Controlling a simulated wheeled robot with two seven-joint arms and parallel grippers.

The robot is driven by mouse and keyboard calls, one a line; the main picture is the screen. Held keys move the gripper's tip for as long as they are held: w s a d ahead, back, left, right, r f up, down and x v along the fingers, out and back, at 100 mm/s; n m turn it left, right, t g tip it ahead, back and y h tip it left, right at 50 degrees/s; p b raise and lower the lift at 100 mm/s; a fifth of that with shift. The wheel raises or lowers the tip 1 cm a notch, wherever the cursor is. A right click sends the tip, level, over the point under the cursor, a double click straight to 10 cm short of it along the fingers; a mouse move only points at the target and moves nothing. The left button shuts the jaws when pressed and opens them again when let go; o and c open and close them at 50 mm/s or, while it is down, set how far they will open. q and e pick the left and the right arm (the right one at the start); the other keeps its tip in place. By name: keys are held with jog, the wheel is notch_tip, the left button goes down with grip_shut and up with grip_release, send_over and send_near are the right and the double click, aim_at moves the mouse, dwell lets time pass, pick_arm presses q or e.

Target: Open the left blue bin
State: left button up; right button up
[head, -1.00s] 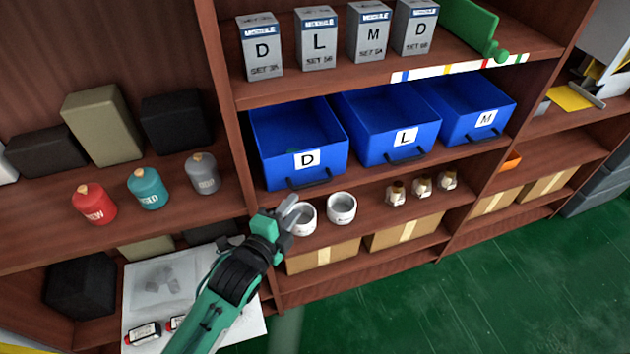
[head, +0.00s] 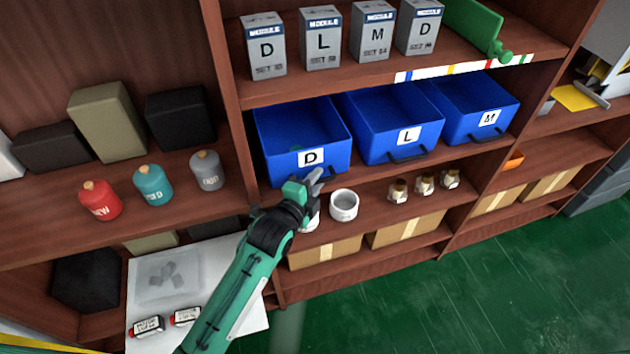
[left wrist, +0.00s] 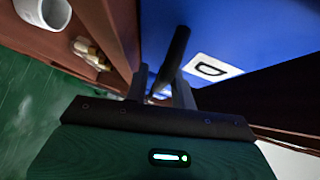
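The left blue bin (head: 285,163), labelled D, sits on the middle shelf with its open top showing. Its dark handle is on the front below the label; my gripper partly hides it in the head view. My left gripper (head: 313,183) is at this handle. In the left wrist view, the bin's blue front (left wrist: 240,30) and D label (left wrist: 208,69) are close. The dark handle (left wrist: 173,58) reaches between the two grey fingers (left wrist: 161,88), which stand apart. I cannot tell whether they touch it. My right gripper is out of view.
Blue bins L (head: 385,152) and M (head: 468,127) stand to the right. A white cup (head: 344,206) and several small bottles (head: 425,184) stand on the shelf below; another cup is mostly hidden behind my gripper. Red, teal and grey canisters (head: 153,187) stand left.

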pick_arm(q)
grip_shut()
jog(key=shift+s, duration=0.15)
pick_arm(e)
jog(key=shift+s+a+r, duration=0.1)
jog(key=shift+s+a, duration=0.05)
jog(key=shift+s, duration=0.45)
